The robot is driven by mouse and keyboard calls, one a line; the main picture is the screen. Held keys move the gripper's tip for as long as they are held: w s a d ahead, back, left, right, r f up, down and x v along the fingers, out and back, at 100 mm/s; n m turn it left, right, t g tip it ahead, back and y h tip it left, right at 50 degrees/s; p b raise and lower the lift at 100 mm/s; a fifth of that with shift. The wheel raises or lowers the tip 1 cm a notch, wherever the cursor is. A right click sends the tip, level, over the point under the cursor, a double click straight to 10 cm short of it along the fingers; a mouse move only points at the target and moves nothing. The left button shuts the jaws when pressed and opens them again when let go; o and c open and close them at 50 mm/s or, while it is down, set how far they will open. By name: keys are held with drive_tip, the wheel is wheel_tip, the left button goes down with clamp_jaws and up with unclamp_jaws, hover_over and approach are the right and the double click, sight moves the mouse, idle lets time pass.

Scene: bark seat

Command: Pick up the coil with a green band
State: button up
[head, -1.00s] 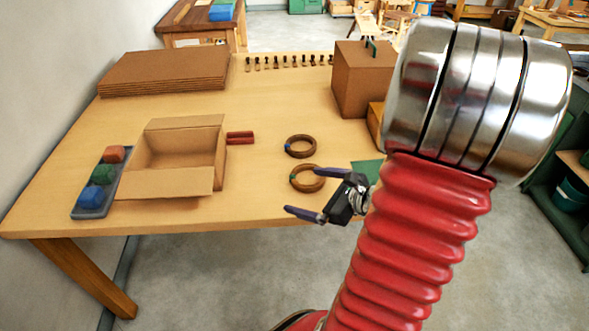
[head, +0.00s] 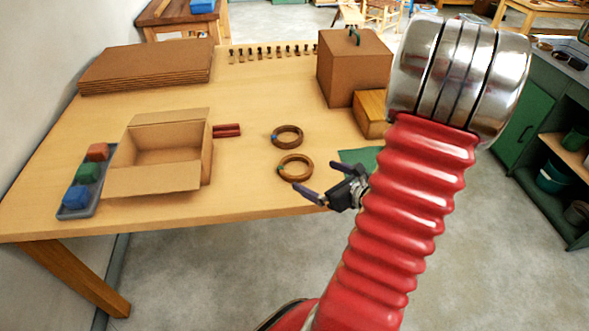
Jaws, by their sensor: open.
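The coil with a green band (head: 308,174) is a brown ring lying flat on the wooden table near its front edge; the green band is on its left side. A second brown coil with a blue band (head: 287,144) lies just behind it. My gripper (head: 319,180) is open and empty, with dark fingers spread, to the right of and in front of the green-banded coil. The upper finger appears close to the coil's right side; I cannot tell its height above the table. Neither coil is hidden.
An open cardboard box (head: 152,182) and a tray (head: 91,206) with coloured blocks stand left. Red sticks (head: 227,131) lie beside the box. A closed carton (head: 355,72), a smaller box (head: 372,113) and a green sheet (head: 359,157) are right. Table between coils and sticks is clear.

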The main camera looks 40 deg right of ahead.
sight(307, 176)
drive_tip(key=shift+x, duration=3)
drive_tip(key=shift+x, duration=2.6)
drive_tip(key=shift+d, duration=0.1)
drive_tip(key=shift+c, duration=0.5)
drive_tip(key=c, duration=0.9)
